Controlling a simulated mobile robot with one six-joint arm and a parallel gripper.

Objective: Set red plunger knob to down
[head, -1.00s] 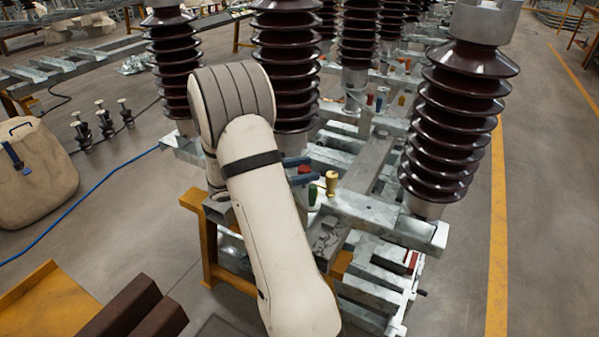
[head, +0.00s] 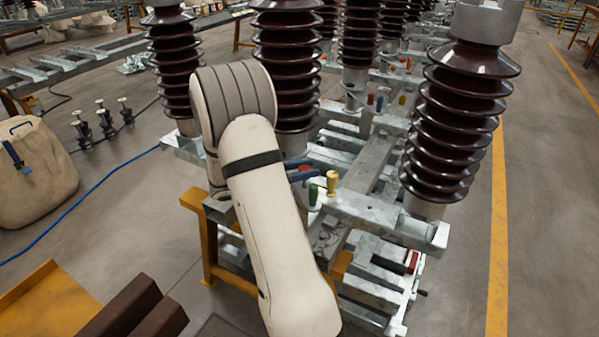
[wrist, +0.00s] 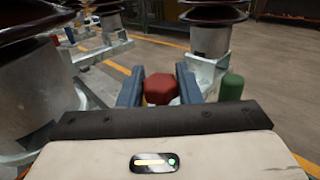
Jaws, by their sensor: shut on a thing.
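The red plunger knob (wrist: 160,89) sits between the two blue fingers of my gripper (wrist: 160,92) in the wrist view, with a finger on each side of it. My gripper is shut on it. In the head view the blue fingers (head: 303,170) reach out from behind my pale arm, and a bit of the red knob (head: 305,168) shows between them. The knob's stem and base are hidden. A green knob (head: 313,194) and a yellow knob (head: 332,183) stand just right of the gripper. The green knob (wrist: 232,87) is also right of the fingers in the wrist view.
Dark ribbed insulators (head: 442,125) stand on the galvanized frame (head: 385,215) around the knobs. A yellow trestle (head: 207,240) supports the frame. A tan bag (head: 35,175) and a blue cable (head: 85,207) are on the left floor. Open floor lies to the right.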

